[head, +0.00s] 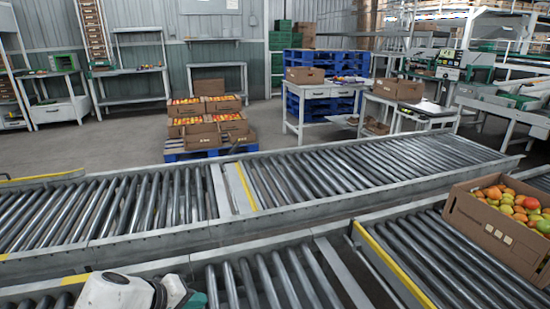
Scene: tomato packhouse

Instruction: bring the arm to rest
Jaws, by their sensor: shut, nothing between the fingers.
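White and grey rounded parts of my own arm show at the bottom edge, left of centre, low over the near roller conveyor (345,290). Only this small piece of the arm is in the picture. My gripper is not in view, so its fingers and anything near them are hidden below the frame.
A cardboard box (482,232) of mixed red, orange and green tomatoes sits on the near conveyor at right. A second roller conveyor (120,247) runs across behind. Beyond it are a blue pallet (172,155) of tomato boxes, a white table (301,130) and open floor.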

